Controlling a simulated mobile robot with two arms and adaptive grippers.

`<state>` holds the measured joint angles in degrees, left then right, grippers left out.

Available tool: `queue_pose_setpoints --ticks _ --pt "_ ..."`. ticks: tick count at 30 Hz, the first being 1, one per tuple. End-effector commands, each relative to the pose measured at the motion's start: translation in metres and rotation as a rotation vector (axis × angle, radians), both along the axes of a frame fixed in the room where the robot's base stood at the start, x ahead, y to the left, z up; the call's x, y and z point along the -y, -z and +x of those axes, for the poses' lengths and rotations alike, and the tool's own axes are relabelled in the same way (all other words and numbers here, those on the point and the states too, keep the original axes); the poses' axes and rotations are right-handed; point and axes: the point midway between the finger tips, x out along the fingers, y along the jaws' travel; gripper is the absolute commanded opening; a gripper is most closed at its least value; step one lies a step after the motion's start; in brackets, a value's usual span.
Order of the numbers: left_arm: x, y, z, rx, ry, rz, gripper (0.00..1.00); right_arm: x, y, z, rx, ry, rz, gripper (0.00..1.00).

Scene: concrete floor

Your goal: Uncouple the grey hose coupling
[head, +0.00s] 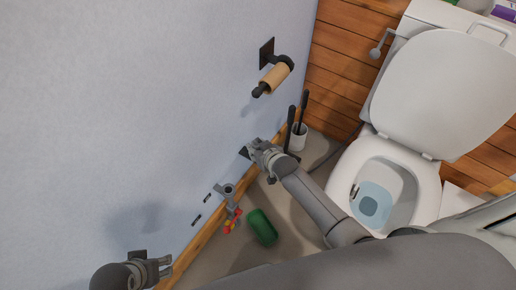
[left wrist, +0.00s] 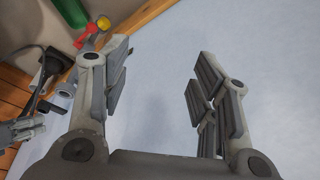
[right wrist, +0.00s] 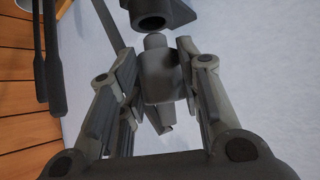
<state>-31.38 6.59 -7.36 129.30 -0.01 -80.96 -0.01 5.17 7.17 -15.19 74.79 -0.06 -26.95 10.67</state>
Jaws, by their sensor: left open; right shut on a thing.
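My right gripper (head: 262,153) is low by the wall. In the right wrist view its fingers (right wrist: 155,85) are shut on a grey coupling piece (right wrist: 160,88). The narrow end of this piece points at the round mouth of a dark grey fitting (right wrist: 152,18) on the wall. The end looks just clear of the mouth; whether they touch is hard to tell. My left gripper (head: 160,268) is near the wall at the lower left of the head view. In the left wrist view its fingers (left wrist: 155,80) are open and empty, facing bare wall.
A grey upright part (head: 228,192) and a red and yellow item (head: 233,220) are near the skirting. A green cylinder (head: 262,227) lies on the floor. A brush holder (head: 298,137), paper roll (head: 275,77) and toilet (head: 385,190) are to the right.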

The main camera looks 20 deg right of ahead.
Motion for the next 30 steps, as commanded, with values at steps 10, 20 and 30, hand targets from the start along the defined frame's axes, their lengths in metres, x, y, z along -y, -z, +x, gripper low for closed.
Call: queue_pose_setpoints --ticks 10,20,30 --pt "0.0 0.014 -0.001 -0.015 0.002 0.001 0.55 0.0 -0.001 0.0 0.001 0.0 0.0 0.0" --pt "0.002 0.016 0.004 -0.005 0.004 -0.001 0.55 0.0 0.0 0.0 0.001 0.0 0.0 0.0" --pt "0.002 0.015 0.004 -0.004 0.004 -0.001 0.55 0.0 -0.001 0.0 0.001 0.0 0.0 0.0"
